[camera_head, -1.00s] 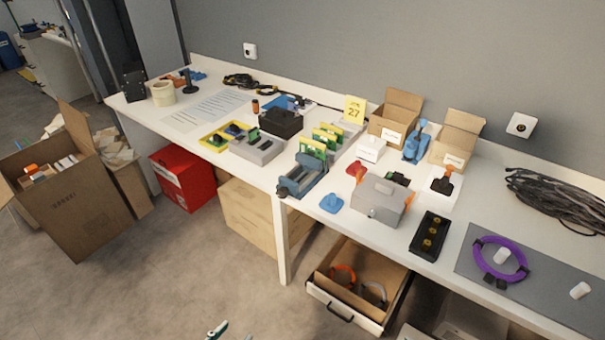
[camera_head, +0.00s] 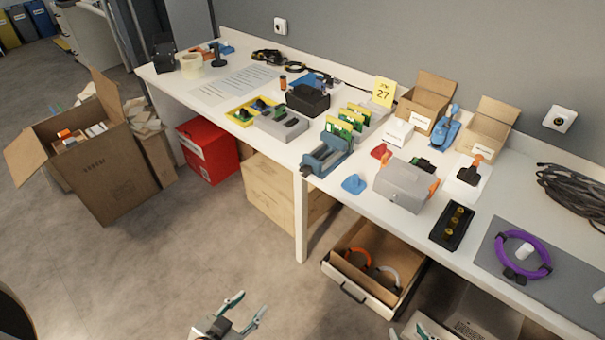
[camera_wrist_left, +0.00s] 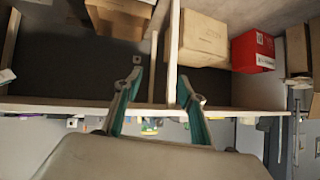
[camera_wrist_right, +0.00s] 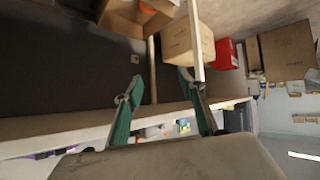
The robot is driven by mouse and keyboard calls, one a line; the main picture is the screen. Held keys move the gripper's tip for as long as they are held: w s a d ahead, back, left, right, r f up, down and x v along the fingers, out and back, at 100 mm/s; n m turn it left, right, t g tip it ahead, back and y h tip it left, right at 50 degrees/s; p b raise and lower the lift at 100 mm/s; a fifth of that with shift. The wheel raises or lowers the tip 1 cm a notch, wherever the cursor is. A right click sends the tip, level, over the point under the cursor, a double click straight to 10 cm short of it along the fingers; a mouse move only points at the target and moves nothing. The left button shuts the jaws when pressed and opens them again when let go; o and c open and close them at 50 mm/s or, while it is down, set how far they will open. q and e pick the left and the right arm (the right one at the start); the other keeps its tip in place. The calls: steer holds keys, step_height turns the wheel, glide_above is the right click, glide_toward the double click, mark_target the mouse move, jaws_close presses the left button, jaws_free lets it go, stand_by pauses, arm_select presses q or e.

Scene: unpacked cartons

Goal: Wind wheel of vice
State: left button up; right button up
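The blue-grey vice (camera_head: 327,157) stands at the front edge of the white workbench, left of the grey box. Its dark wheel end (camera_head: 307,169) faces the front edge; the wheel's detail is too small to tell. My left gripper (camera_head: 254,301) is low in front of the bench, below and left of the vice, apart from it. It is open and empty, its teal fingers spread in the left wrist view (camera_wrist_left: 158,88). My right gripper shows only partly at the bottom edge of the head view; in the right wrist view (camera_wrist_right: 161,88) it is open and empty.
A blue pad (camera_head: 353,184) and a grey box (camera_head: 404,186) sit right of the vice; green boards (camera_head: 352,116) stand behind. An open drawer (camera_head: 365,269) juts out below the bench. A red box (camera_head: 208,150) and open carton (camera_head: 105,178) stand left. The floor between is clear.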

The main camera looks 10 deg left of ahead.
arm_select(q)
steer(key=shift+o, duration=0.2)
steer(key=m+t+h+b, duration=0.5)
steer(key=m+h+b, duration=0.15)
steer(key=m, duration=2.85)
glide_toward(303, 173)
steer(key=w, duration=0.1)
steer(key=x, duration=0.7)
steer(key=shift+w+d+f, duration=0.1)
steer(key=shift+w+d, duration=0.1)
steer(key=shift+d, duration=0.15)
steer(key=c, duration=1.1)
